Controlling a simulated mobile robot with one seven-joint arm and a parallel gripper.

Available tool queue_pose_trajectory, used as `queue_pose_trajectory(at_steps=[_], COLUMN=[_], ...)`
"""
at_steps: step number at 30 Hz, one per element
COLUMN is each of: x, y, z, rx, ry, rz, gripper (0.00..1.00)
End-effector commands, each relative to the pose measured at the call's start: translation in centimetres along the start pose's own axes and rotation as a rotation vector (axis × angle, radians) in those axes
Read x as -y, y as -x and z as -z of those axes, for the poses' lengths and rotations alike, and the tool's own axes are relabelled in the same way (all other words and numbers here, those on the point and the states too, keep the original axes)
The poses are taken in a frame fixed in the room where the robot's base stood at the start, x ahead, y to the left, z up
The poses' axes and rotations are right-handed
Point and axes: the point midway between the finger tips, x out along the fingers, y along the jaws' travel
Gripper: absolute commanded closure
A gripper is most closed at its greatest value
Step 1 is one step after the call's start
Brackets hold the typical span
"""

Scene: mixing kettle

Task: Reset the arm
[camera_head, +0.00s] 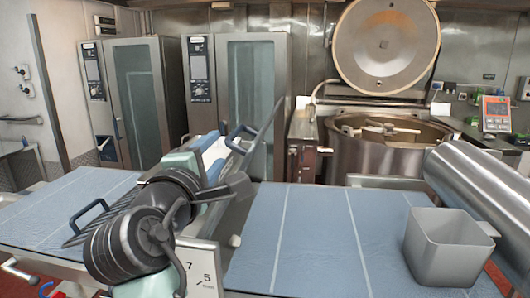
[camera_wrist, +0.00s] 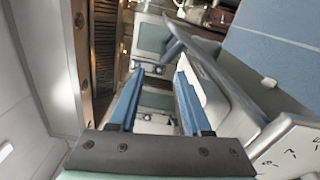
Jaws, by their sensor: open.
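My arm (camera_head: 150,228) reaches over the gap between two blue-topped surfaces in the head view, left of the middle. My gripper (camera_wrist: 160,74) shows in the wrist view with its two blue fingers apart and nothing between them. Past the fingers the wrist view shows grey cabinet fronts and part of a cart. The mixing kettle (camera_head: 385,158) stands at the back right in the head view, well apart from the arm. Its round lid (camera_head: 386,45) is raised, and a mixing arm (camera_head: 378,129) shows inside.
A grey square container (camera_head: 445,262) stands on the right blue-topped table (camera_head: 315,240). Another blue surface (camera_head: 60,210) lies at left, under the arm's side. Two tall ovens (camera_head: 135,100) (camera_head: 240,90) stand behind. A large metal cylinder (camera_head: 485,190) juts in at right.

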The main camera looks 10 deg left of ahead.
Motion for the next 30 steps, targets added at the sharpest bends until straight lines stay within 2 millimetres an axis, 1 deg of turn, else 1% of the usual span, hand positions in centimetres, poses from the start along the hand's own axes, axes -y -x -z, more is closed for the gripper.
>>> queue_pose_trajectory(at_steps=[2,4,5,7,8,9,11,12,14,15,18,21,24,30], x=[-1.1,-2.9,-3.8,-6.3,-7.4,-8.8,-10.7,-11.8,-13.2,-13.9,-15.2,-15.8,-16.0,-16.0], y=[0.6,1.7,2.3,4.3,5.3,6.8,9.2,10.9,13.3,14.9,18.0,19.8,20.4,20.3], z=[-0.8,-2.0,-2.7,-5.0,-6.1,-7.7,-10.1,-11.6,-13.7,-14.8,-17.0,-18.0,-18.4,-18.3], rx=[-0.017,-0.049,-0.068,-0.121,-0.148,-0.188,-0.253,-0.299,-0.371,-0.416,-0.513,-0.573,-0.593,-0.593], ry=[-0.108,-0.278,-0.370,-0.608,-0.712,-0.847,-1.035,-1.146,-1.289,-1.368,-1.507,-1.577,-1.601,-1.601], rz=[-0.038,-0.096,-0.128,-0.217,-0.259,-0.315,-0.398,-0.452,-0.523,-0.564,-0.641,-0.680,-0.691,-0.690], gripper=[0.52,0.52,0.52,0.52,0.52,0.52,0.52,0.52,0.52,0.52,0.52,0.52,0.52,0.52])
